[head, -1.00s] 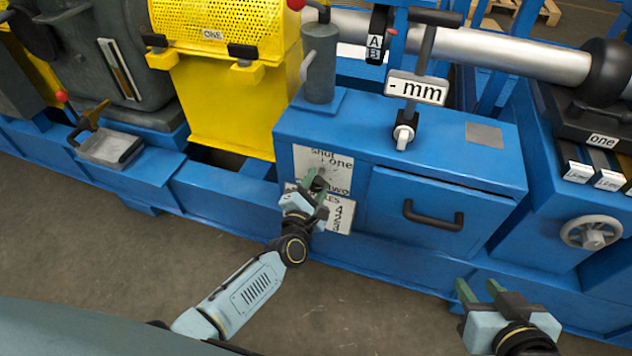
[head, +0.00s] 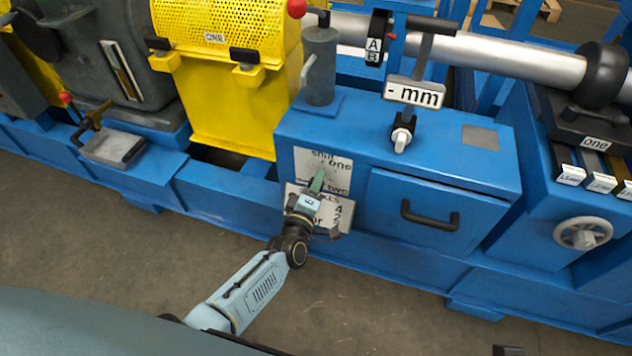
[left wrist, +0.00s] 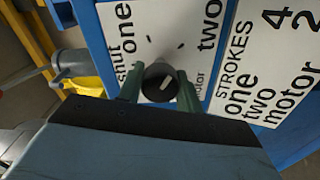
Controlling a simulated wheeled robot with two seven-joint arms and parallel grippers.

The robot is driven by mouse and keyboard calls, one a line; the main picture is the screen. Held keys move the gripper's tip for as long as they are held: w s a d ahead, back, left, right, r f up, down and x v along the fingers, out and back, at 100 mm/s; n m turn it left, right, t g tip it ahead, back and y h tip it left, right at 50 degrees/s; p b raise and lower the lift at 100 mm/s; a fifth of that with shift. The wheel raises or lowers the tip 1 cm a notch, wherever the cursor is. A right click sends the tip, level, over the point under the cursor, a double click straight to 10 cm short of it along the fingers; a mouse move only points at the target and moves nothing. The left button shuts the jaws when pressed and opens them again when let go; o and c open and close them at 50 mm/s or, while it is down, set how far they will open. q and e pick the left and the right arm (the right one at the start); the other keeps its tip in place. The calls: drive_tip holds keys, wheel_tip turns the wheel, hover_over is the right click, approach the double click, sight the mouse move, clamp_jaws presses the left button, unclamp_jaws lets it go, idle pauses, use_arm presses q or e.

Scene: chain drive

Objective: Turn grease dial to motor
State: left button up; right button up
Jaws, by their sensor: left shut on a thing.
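The grease dial (left wrist: 160,83) is a small round black knob with a white pointer line, in the left wrist view. It sits on a white plate (left wrist: 150,18) marked shut, one, two and motor. The pointer slants toward the upper right in that view, on the side of "two". "Motor" is partly hidden behind a finger. My left gripper (left wrist: 160,88) has its green fingers on either side of the dial and is shut on it. In the head view my left gripper (head: 318,182) covers the dial. My right gripper's fingers are out of view.
Below the dial plate is a strokes plate (head: 341,214). To the right are a blue drawer front with a black handle (head: 430,216) and a grey handwheel (head: 583,234). A yellow guard (head: 225,110) stands to the left. The floor in front is clear.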

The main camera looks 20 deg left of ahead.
use_arm(q)
drive_tip(key=m+p, duration=0.1)
drive_tip(key=m, duration=0.4)
drive_tip(key=shift+m, duration=0.3)
drive_tip(key=m+p, duration=0.1)
drive_tip(key=m, duration=0.7)
drive_tip(key=shift+m, duration=2)
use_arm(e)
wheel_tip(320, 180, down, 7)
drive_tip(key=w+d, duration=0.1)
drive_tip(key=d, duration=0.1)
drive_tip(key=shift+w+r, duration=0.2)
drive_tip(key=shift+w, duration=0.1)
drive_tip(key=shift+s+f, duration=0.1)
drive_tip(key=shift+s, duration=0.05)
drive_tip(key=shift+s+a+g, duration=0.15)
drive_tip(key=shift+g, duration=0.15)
use_arm(q)
drive_tip(key=o, duration=1)
